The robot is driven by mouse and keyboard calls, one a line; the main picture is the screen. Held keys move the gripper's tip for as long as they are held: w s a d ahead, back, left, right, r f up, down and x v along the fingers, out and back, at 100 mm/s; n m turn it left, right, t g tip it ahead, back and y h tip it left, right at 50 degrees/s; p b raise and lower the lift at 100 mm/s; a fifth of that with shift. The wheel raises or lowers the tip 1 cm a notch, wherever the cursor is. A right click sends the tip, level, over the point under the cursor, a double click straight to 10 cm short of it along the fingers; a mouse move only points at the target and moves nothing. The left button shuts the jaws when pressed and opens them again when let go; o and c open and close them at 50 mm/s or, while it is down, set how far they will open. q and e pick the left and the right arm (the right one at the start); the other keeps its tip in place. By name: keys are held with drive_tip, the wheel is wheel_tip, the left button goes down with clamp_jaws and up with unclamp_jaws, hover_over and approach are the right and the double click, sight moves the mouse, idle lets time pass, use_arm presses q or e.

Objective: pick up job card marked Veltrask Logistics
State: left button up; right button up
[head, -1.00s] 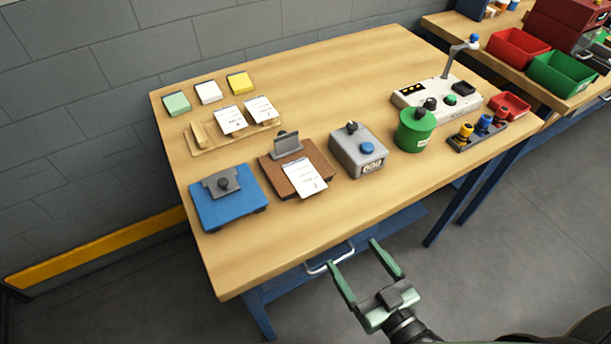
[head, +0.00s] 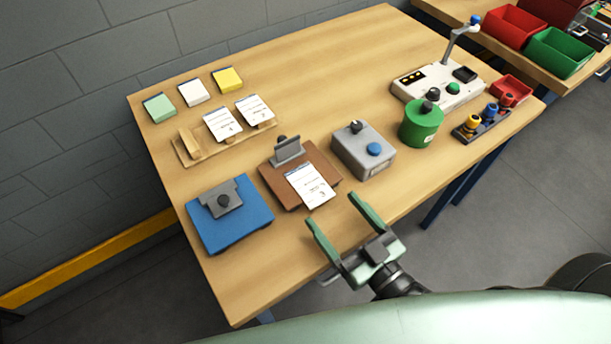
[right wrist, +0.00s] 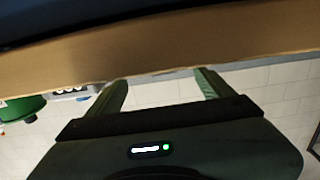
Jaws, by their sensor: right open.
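Three white printed cards show in the head view: two on the wooden rack, a left card (head: 222,124) and a right card (head: 255,109), and one card (head: 310,186) on the brown clip board (head: 328,167). Their print is too small to read, so I cannot tell which is marked Veltrask Logistics. My right gripper (head: 336,209) is open and empty near the table's front edge, just in front of the brown board's card. In the right wrist view its fingers (right wrist: 162,80) are apart with nothing between them. My left gripper is not in view.
A blue clip board (head: 240,226) stands left of the brown one. A grey box with a blue button (head: 365,155), a green pot (head: 421,125) and a white device (head: 425,88) stand to the right. Green, white and yellow pads (head: 194,93) lie behind the rack (head: 188,145). The table's back middle is clear.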

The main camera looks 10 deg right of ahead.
sight(319, 197)
drive_tip(key=shift+x, duration=0.75)
drive_tip(key=p+x, duration=0.1)
drive_tip(key=x, duration=0.2)
drive_tip(key=shift+w+a+f+p, duration=0.15)
drive_tip(key=shift+w+a+p, duration=0.15)
drive_tip(key=shift+w, duration=0.25)
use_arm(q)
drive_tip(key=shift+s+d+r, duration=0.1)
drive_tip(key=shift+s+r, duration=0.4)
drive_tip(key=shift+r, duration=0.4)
use_arm(e)
drive_tip(key=shift+f, duration=0.1)
drive_tip(key=shift+c, duration=0.3)
drive_tip(key=shift+a, duration=0.1)
drive_tip(key=c, duration=1.3)
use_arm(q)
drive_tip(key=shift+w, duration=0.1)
use_arm(e)
drive_tip(key=shift+c, duration=0.2)
